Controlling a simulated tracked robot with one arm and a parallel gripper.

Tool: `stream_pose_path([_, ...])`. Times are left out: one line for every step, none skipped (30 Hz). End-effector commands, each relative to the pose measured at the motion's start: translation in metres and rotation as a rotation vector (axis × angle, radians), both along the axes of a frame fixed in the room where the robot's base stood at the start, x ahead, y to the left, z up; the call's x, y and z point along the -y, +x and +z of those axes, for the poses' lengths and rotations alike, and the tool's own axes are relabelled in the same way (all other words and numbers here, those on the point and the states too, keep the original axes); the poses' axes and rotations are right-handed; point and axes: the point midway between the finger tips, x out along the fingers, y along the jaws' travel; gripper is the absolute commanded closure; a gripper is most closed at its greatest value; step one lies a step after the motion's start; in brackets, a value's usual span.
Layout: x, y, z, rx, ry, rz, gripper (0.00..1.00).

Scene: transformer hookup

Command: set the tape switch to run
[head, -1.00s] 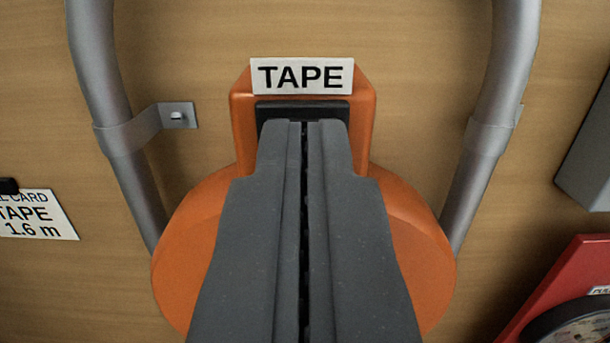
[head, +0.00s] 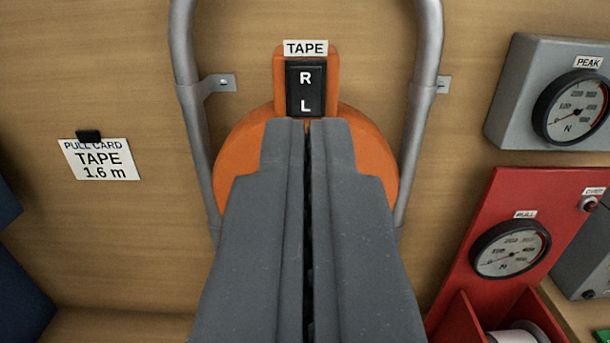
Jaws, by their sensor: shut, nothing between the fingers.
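The tape switch (head: 306,89) is a black rocker marked R at the top and L at the bottom. It sits in the neck of a round orange tape unit (head: 240,160) under a white TAPE label (head: 305,48). I cannot tell for sure which end of the rocker is pressed in. My gripper (head: 308,122) is shut and empty. Its tips show just below the switch in the picture, apart from it as far as I can see, and its fingers hide the lower middle of the orange unit.
Grey tubes (head: 186,110) run up both sides of the orange unit. A pull card (head: 99,159) reading TAPE 1.6 m hangs at left. At right are a grey box with a PEAK dial (head: 571,107) and a red stand with a PULL dial (head: 510,248). Bare wood panel lies between.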

Motion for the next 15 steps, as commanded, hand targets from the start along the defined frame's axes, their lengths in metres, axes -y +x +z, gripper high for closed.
stream_pose_path([0.0012,-0.0049,0.001,0.001,0.0,-0.002,1.0])
stream_pose_path([0.0015,-0.007,0.0015,0.002,0.0,-0.002,1.0])
stream_pose_path([0.0015,-0.0094,0.0023,0.002,-0.001,-0.002,1.0])
stream_pose_path([0.0015,-0.0109,0.0027,0.003,-0.001,-0.002,1.0])
stream_pose_path([0.0014,-0.012,0.0031,0.003,-0.001,-0.002,1.0])
stream_pose_path([0.0013,-0.0132,0.0033,0.003,-0.001,-0.001,1.0])
stream_pose_path([0.0012,-0.0139,0.0036,0.003,-0.001,-0.001,1.0])
stream_pose_path([0.0013,-0.0143,0.0036,0.003,-0.001,-0.001,1.0])
stream_pose_path([0.0013,-0.0147,0.0036,0.003,-0.001,-0.001,1.0])
stream_pose_path([0.0012,-0.0148,0.0035,0.003,-0.001,-0.001,1.0])
stream_pose_path([0.0012,-0.0148,0.0034,0.003,-0.001,-0.001,1.0])
stream_pose_path([0.0013,-0.0146,0.0033,0.003,-0.001,-0.001,1.0])
stream_pose_path([0.0013,-0.0146,0.0032,0.003,-0.001,-0.001,1.0])
stream_pose_path([0.0014,-0.0146,0.0032,0.003,-0.001,-0.001,1.0])
stream_pose_path([0.0014,-0.0146,0.0031,0.002,-0.001,-0.001,1.0])
